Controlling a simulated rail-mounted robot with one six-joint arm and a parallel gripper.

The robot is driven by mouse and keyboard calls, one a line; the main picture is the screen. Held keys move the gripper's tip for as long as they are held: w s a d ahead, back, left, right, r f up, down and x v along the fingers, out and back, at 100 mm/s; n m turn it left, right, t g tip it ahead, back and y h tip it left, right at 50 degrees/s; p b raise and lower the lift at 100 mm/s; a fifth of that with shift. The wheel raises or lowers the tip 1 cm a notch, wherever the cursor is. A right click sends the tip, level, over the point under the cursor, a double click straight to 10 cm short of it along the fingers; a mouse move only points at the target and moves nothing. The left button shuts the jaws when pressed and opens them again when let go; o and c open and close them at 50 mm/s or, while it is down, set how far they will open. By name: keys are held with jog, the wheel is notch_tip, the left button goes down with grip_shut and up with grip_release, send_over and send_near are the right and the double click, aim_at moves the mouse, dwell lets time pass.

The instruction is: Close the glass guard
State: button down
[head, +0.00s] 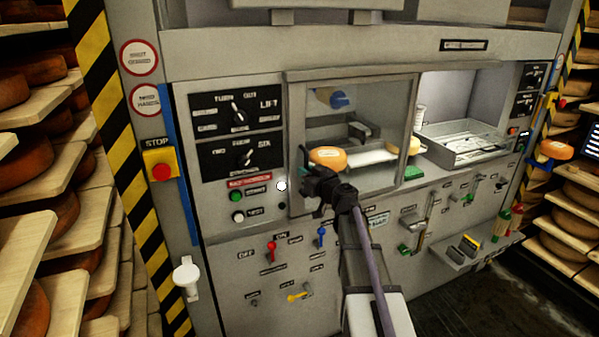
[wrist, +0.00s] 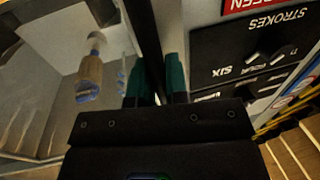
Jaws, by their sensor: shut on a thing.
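The glass guard (head: 370,112) is a framed clear pane on the front of the grey machine. It covers the left part of the opening, and the right part of the opening is uncovered. My gripper (head: 305,172) is at the guard's left frame edge, low down. In the wrist view my gripper (wrist: 155,82) has its teal fingers on both sides of a dark upright bar (wrist: 146,40) of the guard and is shut on it. The exact grip point is partly hidden by my gripper body.
Behind the glass are an orange cheese wheel (head: 327,158) and a blue-tipped part (head: 338,100). A metal tray (head: 465,142) stands in the uncovered bay. Dial panels (head: 238,108), a red stop button (head: 161,172) and levers surround the opening. Cheese shelves flank the machine.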

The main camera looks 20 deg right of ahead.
jog(key=shift+a, duration=0.2)
jog(key=c, duration=1.2)
grip_release()
jog(key=shift+a, duration=0.15)
jog(key=shift+o, duration=0.2)
jog(key=v, duration=1)
jog(key=shift+s, duration=0.35)
